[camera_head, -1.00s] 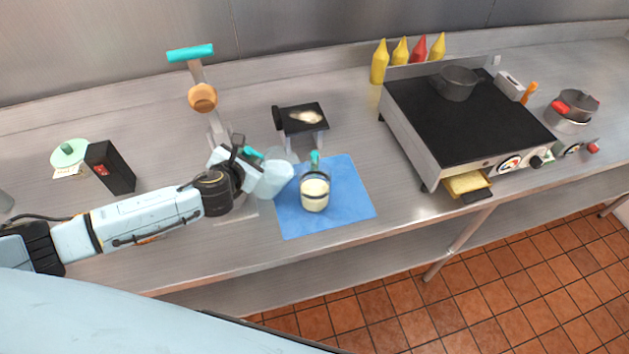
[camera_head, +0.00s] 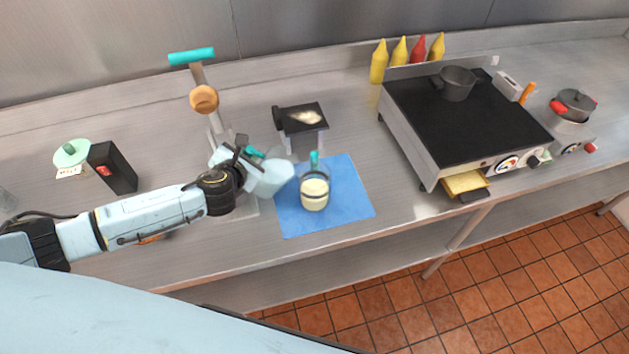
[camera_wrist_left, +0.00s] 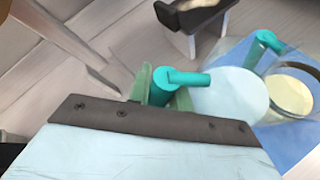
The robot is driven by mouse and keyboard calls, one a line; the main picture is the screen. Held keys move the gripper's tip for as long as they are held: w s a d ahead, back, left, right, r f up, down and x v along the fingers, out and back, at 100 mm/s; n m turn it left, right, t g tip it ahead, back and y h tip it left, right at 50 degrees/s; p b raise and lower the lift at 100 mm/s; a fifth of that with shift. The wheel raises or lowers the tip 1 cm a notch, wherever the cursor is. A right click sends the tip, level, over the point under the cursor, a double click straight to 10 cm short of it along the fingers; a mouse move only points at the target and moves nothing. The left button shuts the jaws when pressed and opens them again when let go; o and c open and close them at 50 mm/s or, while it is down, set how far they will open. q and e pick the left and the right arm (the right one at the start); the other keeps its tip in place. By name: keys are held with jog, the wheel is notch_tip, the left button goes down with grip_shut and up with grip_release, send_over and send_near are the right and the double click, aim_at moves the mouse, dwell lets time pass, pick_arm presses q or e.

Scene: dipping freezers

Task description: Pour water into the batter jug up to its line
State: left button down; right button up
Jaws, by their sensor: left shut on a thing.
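The clear batter jug (camera_head: 314,203) holds cream-coloured batter, has a dark line around it and a teal handle, and stands upright on a blue mat (camera_head: 350,213). My left gripper (camera_head: 242,165) is shut on the teal handle of a water jug (camera_head: 273,178) with pale blue contents. The water jug is tilted, its mouth side close to the batter jug's rim. In the left wrist view the teal handle (camera_wrist_left: 172,84) sits between my fingers, and the batter jug (camera_wrist_left: 290,97) is beside the water jug. No separate stream is clear. My right gripper is not in view.
A stand with a teal bar (camera_head: 191,56) rises behind my left gripper. A small dark-topped stand (camera_head: 302,117) is behind the mat. The griddle (camera_head: 465,115) stands to the right. A black box (camera_head: 112,168) is at left. Counter right of the mat is clear.

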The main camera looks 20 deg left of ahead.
pick_arm(q)
jog(key=shift+r, duration=0.2)
jog(key=shift+w+r+p, duration=0.1)
jog(key=shift+r+p, duration=0.1)
jog(key=shift+p, duration=0.3)
jog(key=shift+d+r+m, duration=0.1)
jog(key=shift+r+m, duration=0.15)
jog(key=shift+m, duration=0.15)
dwell(0.7)
jog(key=shift+a+r+y, duration=0.25)
jog(key=shift+r+y, duration=0.1)
jog(key=shift+y, duration=0.15)
dwell(1.1)
jog(key=shift+r+m, duration=0.15)
jog(key=shift+m, duration=0.15)
jog(key=shift+d+r, duration=0.1)
jog(key=shift+d, duration=0.15)
dwell(0.6)
jog(key=shift+d, duration=0.1)
